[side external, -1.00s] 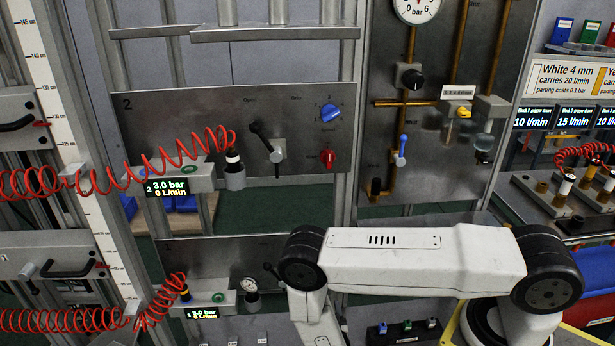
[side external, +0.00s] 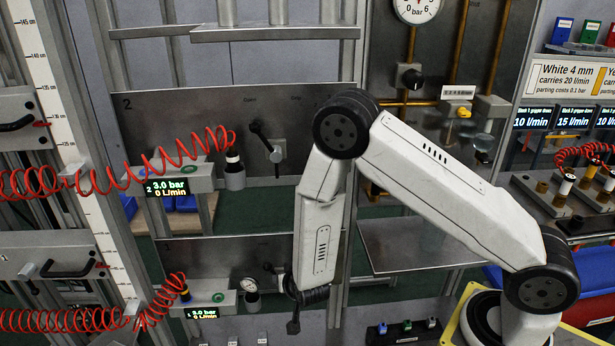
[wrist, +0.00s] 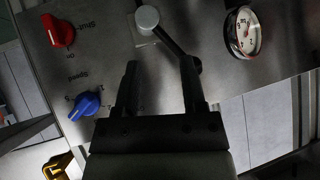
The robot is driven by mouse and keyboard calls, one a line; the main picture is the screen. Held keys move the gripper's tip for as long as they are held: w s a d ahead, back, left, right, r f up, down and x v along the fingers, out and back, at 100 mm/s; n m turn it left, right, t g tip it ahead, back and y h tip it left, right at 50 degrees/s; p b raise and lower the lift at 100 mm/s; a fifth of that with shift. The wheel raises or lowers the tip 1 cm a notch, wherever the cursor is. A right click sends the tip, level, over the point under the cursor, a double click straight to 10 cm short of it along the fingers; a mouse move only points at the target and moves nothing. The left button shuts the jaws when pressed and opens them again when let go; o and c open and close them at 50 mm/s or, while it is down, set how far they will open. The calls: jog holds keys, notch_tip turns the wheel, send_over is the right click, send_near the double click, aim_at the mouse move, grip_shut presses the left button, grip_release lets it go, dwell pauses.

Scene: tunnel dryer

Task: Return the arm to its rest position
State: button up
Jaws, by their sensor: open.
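My gripper (wrist: 160,88) is open and empty in the wrist view, its two dark fingers apart before a grey panel. In the side external view my arm is folded over, with its elbow high and its forearm hanging down. The dark gripper end (side external: 293,325) hangs low there, in front of the lower panel, and its fingers are too small to make out. In the wrist view a black lever with a round grey hub (wrist: 147,18) shows beyond the fingers. I cannot tell whether the fingers touch anything.
The wrist view shows a red knob (wrist: 57,31), a blue knob (wrist: 84,104) and a gauge (wrist: 243,32) on the panel. In the side external view, red coiled hoses (side external: 100,180) hang at left, and a bare grey shelf (side external: 415,243) lies behind my arm.

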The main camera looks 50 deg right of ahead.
jog(key=s+a+r+n+g+y, duration=0.1)
jog(key=s+r+n+g+y, duration=0.25)
jog(key=r, duration=0.65)
jog(key=s+d+r+n+g, duration=0.3)
jog(key=s+r, duration=0.4)
jog(key=s, duration=0.5)
jog(key=shift+s+d+n+y, duration=0.15)
jog(key=shift+d+n+y, duration=0.2)
jog(key=shift+n+y, duration=0.15)
